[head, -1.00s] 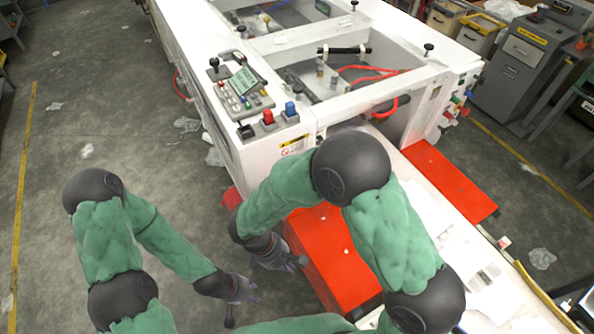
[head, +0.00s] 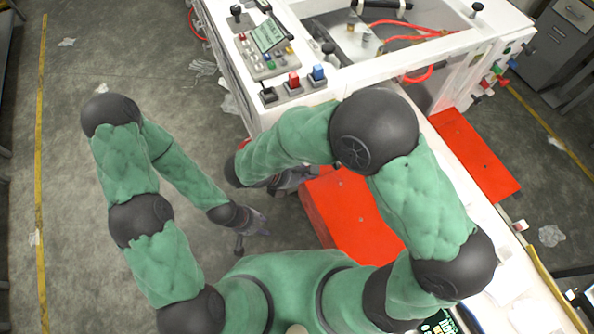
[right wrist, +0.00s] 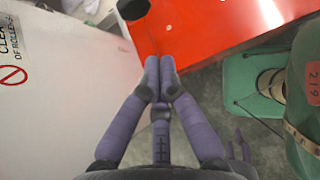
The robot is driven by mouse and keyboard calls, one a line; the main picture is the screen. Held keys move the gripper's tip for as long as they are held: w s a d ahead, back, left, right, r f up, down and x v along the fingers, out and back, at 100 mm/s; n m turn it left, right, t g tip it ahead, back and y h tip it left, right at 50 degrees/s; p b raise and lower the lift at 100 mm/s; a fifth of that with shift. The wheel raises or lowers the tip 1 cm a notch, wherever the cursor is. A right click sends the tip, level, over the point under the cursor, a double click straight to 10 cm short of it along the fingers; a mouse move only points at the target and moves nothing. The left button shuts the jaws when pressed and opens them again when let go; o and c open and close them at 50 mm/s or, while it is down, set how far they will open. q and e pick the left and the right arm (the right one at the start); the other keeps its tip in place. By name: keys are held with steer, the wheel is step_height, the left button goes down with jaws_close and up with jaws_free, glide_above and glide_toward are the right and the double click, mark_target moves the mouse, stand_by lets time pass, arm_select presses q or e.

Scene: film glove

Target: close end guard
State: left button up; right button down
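A red panel (head: 352,212), which looks like the end guard, juts out from the near end of the white machine (head: 335,75). Its lower right part is hidden by my right arm. In the right wrist view its red face (right wrist: 225,25) fills the top, with a dark round part (right wrist: 132,8) near its left end. My right gripper (right wrist: 160,62) has its fingertips together beside the panel's near left edge; I see nothing between them, and contact is unclear. It also shows partly in the head view (head: 297,178). My left gripper (head: 262,224) hangs over the floor, left of the panel; its finger opening is unclear.
A control panel (head: 268,55) with buttons stands on the machine's near left corner. A second red panel (head: 475,155) lies beyond the white bed at right. A grey cabinet (head: 560,50) stands at far right. The floor (head: 75,200) at left is open.

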steer(key=shift+w+d+f, duration=0.2)
steer(key=shift+w+d, duration=0.1)
steer(key=shift+d, duration=0.5)
steer(key=shift+w+d+f, duration=0.25)
steer(key=shift+w+d, duration=0.1)
steer(key=shift+d, duration=0.45)
steer(key=shift+w+d+f, duration=0.2)
steer(key=shift+w+d, duration=0.1)
steer(key=shift+d, duration=0.5)
steer(key=shift+d, duration=0.1)
